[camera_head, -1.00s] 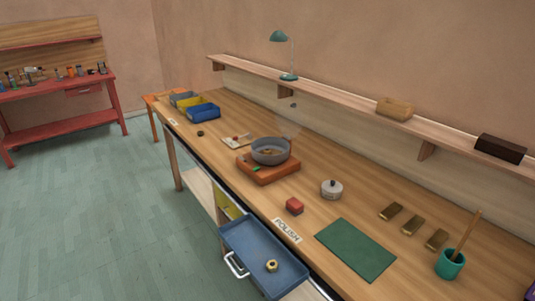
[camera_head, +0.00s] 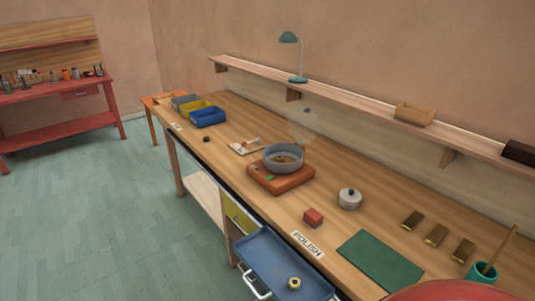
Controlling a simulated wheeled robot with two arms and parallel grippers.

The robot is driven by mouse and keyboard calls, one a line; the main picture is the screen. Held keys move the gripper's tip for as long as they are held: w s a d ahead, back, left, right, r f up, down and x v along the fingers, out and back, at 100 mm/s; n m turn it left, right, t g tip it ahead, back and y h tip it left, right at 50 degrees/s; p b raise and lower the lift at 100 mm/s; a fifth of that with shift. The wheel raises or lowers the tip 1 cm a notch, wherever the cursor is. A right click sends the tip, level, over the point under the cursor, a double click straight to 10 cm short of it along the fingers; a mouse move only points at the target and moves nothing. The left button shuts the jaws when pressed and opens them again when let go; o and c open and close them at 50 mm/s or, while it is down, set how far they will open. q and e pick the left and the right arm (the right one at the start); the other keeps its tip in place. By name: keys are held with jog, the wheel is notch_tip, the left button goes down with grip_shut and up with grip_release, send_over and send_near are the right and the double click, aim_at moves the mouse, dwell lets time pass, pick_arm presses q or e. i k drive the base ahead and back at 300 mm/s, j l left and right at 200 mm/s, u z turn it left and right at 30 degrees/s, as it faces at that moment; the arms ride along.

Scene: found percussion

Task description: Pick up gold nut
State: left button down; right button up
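A gold nut (camera_head: 294,283) lies in an open blue drawer (camera_head: 270,258) that sticks out from the front of the wooden workbench. It is a small ring with a dark hole, near the drawer's right end. A red rounded shape at the lower right edge may be part of my own body. Neither of my grippers shows in the head view.
The floor (camera_head: 120,210) at left is clear.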

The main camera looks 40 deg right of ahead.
aim_at(279, 159)
jog(key=i, duration=2.3)
jog(key=i+z, duration=0.15)
jog(key=z, duration=0.3)
jog(key=i+z, duration=0.15)
jog(key=z, duration=0.35)
jog(key=i+j+z, duration=0.15)
jog(key=z, duration=0.3)
jog(key=i+j+z, duration=0.1)
jog(key=z, duration=0.4)
jog(key=k+j, duration=0.05)
jog(key=j, duration=0.05)
